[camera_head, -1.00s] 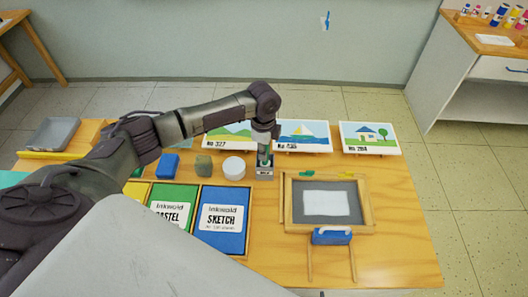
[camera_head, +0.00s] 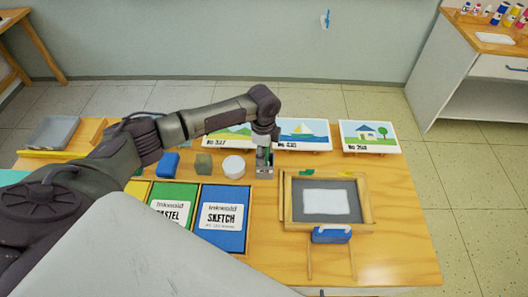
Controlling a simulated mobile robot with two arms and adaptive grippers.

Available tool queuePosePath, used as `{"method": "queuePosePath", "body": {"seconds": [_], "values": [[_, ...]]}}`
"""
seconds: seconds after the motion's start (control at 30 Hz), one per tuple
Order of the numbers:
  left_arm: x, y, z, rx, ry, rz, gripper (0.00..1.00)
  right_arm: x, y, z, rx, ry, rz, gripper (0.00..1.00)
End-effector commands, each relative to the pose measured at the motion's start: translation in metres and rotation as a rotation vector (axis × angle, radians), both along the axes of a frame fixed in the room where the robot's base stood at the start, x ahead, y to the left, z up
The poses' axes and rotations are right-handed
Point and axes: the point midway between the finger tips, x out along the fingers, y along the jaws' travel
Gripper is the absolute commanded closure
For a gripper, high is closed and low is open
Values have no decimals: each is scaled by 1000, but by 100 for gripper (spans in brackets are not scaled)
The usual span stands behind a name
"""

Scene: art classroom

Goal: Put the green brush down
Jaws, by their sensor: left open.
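My left gripper (camera_head: 264,168) points down at a small grey holder (camera_head: 264,177) on the wooden table, behind the left edge of the framed board. It is open, with its fingers at the holder. A thin greenish bit shows between the fingers, most likely the green brush; the rest is hidden by the fingers and holder, so I cannot tell its tilt. My right gripper is not in view.
The framed board (camera_head: 289,212) lies to the right. Picture cards (camera_head: 370,138) line the back. The table's right front (camera_head: 395,250) is clear.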

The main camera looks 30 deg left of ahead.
Motion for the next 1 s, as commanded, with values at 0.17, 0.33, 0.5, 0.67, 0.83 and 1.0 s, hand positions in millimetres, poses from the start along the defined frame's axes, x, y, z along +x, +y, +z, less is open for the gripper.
{"method": "queuePosePath", "body": {"seconds": [0.17, 0.33, 0.5, 0.67, 0.83, 1.0], "values": [[1, 1, 22, 0, -5, 0, 55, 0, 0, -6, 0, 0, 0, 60], [1, 1, 59, -1, -6, 0, 55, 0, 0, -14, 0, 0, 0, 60], [0, 1, 93, 0, -4, 0, 55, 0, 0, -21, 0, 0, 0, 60], [0, 1, 114, 0, -2, 1, 55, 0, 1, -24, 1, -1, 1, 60], [-1, 1, 122, 0, -1, 0, 55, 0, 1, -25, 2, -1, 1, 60], [-1, 1, 122, 0, 0, 1, 55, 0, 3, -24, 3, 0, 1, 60]]}}
